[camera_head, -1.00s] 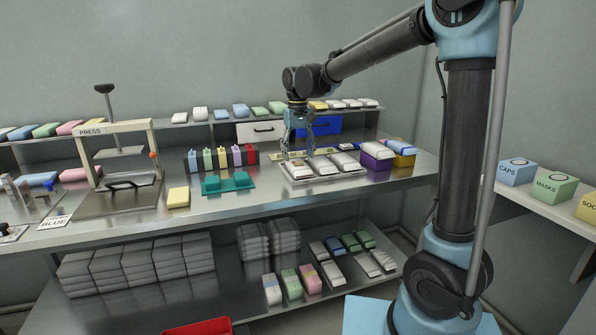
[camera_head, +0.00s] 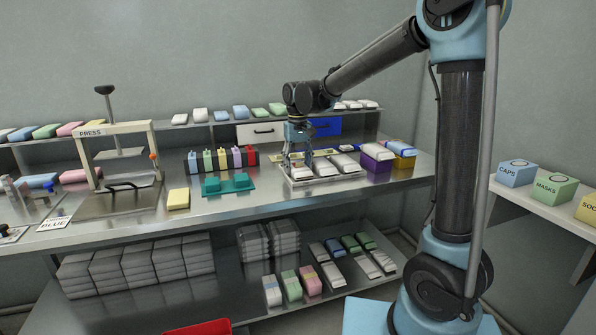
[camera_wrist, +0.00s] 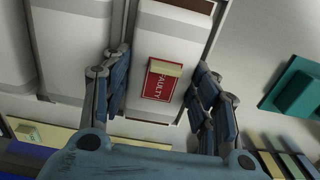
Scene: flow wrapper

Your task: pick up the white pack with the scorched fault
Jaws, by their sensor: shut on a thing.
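My gripper (camera_head: 298,162) is down at the left end of a pale tray (camera_head: 322,182) on the bench. In the wrist view my gripper (camera_wrist: 162,75) has a finger on each long side of a white pack (camera_wrist: 170,40) and is shut on it. A red label (camera_wrist: 160,82) reading "FAULTY", with a small tan piece across it, shows between the fingers. A dark brown patch (camera_wrist: 193,6) shows at the pack's far end, cut by the frame edge; I cannot tell if it is scorching. Other white packs (camera_head: 345,163) lie beside it in the tray.
A teal holder (camera_head: 228,183) and a yellow pack (camera_head: 178,199) lie left of the tray. A row of coloured packs (camera_head: 220,160) stands behind. Purple (camera_head: 376,164) and yellow bins stand close on the right. A shelf with packs and drawers runs behind.

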